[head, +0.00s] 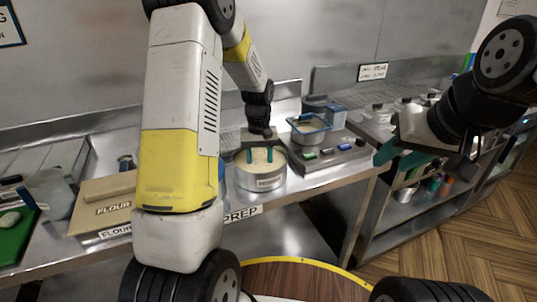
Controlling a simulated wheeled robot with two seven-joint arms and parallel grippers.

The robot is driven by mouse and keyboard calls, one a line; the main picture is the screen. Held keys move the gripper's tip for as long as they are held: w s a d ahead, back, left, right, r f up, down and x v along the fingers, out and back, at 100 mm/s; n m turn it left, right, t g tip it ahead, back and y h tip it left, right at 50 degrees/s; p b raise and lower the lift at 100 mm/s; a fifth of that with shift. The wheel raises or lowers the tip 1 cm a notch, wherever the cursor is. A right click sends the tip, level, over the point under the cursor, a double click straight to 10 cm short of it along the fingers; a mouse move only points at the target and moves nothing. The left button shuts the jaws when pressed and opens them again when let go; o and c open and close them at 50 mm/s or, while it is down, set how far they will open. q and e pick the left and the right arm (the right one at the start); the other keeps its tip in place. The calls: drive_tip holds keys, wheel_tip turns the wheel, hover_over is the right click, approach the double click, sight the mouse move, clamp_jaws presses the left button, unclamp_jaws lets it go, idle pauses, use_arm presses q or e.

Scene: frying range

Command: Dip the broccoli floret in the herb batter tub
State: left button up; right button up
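A round metal tub (261,183) with pale contents and a small unreadable label stands at the front of the prep counter; I cannot tell whether it is the herb batter. My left gripper (259,156) points down over this tub, its two teal fingers apart and their tips at the pale surface. Whether anything is held between the tips is too small to tell. No broccoli floret can be made out. My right gripper (398,158) is off to the right, beyond the counter's end, with its teal fingers spread and nothing seen between them.
A blue-rimmed container (309,130) stands behind and right of the tub, near small coloured items on a grey tray (333,158). My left arm hides the middle of the counter.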

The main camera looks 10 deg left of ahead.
sight(260, 166)
use_arm(q)
wheel_tip(260, 166, up, 10)
drive_tip(key=shift+r, duration=0.25)
idle(1.0)
idle(0.7)
wheel_tip(260, 166, up, 3)
drive_tip(key=shift+f, duration=0.1)
idle(0.3)
